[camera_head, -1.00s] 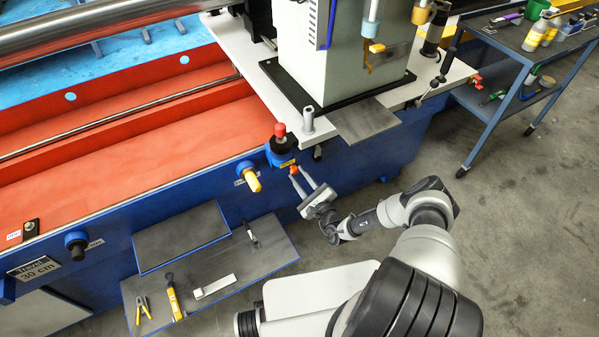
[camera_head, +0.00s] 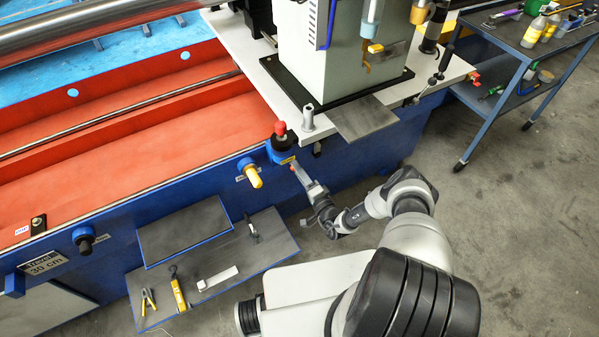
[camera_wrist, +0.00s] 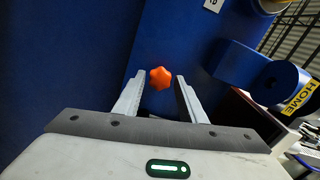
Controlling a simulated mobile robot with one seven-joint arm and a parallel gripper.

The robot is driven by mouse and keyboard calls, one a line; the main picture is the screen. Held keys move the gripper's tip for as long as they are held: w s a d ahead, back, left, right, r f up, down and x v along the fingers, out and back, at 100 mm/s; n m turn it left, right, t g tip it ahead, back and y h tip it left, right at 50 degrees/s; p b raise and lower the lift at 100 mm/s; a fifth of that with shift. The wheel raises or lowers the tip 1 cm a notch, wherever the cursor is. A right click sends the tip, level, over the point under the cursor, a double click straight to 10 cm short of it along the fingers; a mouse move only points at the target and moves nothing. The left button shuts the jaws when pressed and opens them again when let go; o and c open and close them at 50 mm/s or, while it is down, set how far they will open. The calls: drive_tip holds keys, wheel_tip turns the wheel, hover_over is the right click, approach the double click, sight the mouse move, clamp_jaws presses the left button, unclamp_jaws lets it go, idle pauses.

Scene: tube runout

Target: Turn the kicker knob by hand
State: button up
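A small orange star-shaped knob (camera_wrist: 160,78) sits on the blue machine side in the wrist view. It also shows in the head view (camera_head: 294,165), below the red-topped black knob (camera_head: 281,131). My gripper (camera_wrist: 160,88) is open, with one finger on each side of the orange knob and a visible gap to both. In the head view my gripper (camera_head: 300,172) points at the machine side, its fingers seen nearly edge-on. Whether the fingertips reach past the knob is hard to tell. No label naming the kicker knob is readable.
A blue housing marked HOME (camera_wrist: 262,78) is close on the right in the wrist view. A low shelf (camera_head: 225,262) with tools lies below; a cart (camera_head: 490,75) stands right.

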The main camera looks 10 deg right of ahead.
drive_tip(key=shift+o, duration=0.2)
drive_tip(key=shift+v, duration=1)
